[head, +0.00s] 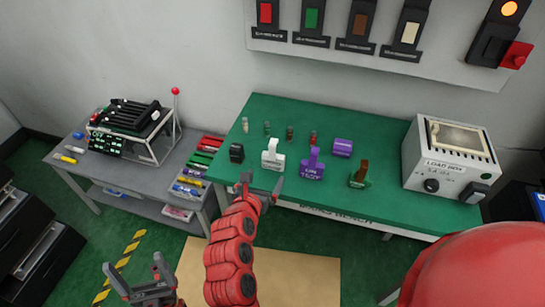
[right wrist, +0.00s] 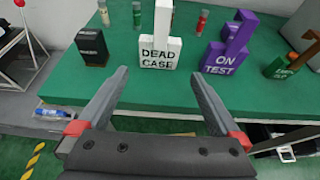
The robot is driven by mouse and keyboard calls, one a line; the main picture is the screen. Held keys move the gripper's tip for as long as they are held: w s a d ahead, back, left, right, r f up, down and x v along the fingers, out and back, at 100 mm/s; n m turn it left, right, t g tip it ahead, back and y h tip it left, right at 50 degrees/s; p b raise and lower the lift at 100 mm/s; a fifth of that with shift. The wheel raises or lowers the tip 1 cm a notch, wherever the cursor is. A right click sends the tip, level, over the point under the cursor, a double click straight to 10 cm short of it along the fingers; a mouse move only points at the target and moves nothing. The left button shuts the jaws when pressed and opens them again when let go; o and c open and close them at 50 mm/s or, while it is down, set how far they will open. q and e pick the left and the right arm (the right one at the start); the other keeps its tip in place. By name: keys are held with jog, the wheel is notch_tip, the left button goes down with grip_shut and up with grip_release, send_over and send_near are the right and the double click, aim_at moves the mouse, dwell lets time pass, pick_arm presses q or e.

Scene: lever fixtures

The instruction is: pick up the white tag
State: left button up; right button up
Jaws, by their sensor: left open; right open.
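The white tag (head: 272,157) stands upright on the green bench. In the right wrist view the white tag (right wrist: 160,52) reads "DEAD CASE" and faces the camera. My right gripper (head: 261,184) is open and empty at the bench's front edge, just in front of the tag. In the right wrist view its fingertips (right wrist: 157,73) are spread to either side of the tag's lower front, apart from it. My left gripper (head: 135,265) is open and empty, low at the left, in front of the grey table and away from the bench.
A black block (head: 236,153) stands left of the tag; a purple "ON TEST" tag (head: 312,166) and a green-brown one (head: 359,175) stand right. Small vials (right wrist: 201,22) stand behind. A load box (head: 450,165) sits at the bench's right. A grey table (head: 88,172) holds a rack.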

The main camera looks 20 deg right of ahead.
aim_at(272, 163)
jog(key=p+x, duration=0.1)
jog(key=x, duration=0.4)
jog(key=shift+w+d, duration=0.15)
jog(key=shift+w+d+f+p, duration=0.2)
jog(key=shift+w+p, duration=0.1)
jog(key=shift+w, duration=0.15)
jog(key=p+x, duration=0.1)
jog(key=x, duration=0.2)
jog(key=shift+w, duration=0.2)
jog(key=shift+w+d+f, duration=0.3)
jog(key=shift+w, duration=0.05)
jog(key=c, duration=1.1)
jog(key=shift+r, duration=0.2)
